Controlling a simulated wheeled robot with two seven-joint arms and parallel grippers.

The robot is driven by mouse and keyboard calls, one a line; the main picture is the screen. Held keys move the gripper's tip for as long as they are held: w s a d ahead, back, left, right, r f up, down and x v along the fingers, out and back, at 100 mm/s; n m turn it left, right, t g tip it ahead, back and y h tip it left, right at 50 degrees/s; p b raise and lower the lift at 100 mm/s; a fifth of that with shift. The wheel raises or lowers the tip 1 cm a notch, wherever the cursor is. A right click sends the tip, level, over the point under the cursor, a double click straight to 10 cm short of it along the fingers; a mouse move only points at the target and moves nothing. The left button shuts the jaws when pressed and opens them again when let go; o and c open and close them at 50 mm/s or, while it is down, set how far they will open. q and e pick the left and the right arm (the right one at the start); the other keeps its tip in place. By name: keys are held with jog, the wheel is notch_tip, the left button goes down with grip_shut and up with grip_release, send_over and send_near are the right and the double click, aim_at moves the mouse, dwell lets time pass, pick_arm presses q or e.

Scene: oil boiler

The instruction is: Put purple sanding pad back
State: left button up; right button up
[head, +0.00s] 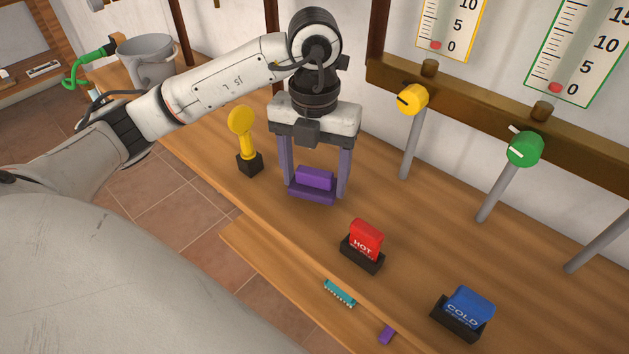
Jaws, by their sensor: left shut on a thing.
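The purple sanding pad (316,179) is a small purple block between the fingertips of my left gripper (315,185). The gripper points down, with its fingers wide apart and shut on the pad's two ends. The pad is over the wooden bench, near its middle; I cannot tell whether it touches the wood. A small purple piece (387,335) also shows at the lower ledge near the bottom of the picture. My right gripper is not in view.
A yellow round-headed post (242,135) stands left of my left gripper. A red HOT block (364,241) and a blue COLD block (467,308) sit in dark holders. Yellow (412,100) and green (525,149) valves stand behind.

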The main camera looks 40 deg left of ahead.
pick_arm(q)
jog(key=shift+f, duration=0.75)
jog(key=shift+f, duration=0.1)
jog(key=o, duration=1)
jog(key=shift+c, duration=0.2)
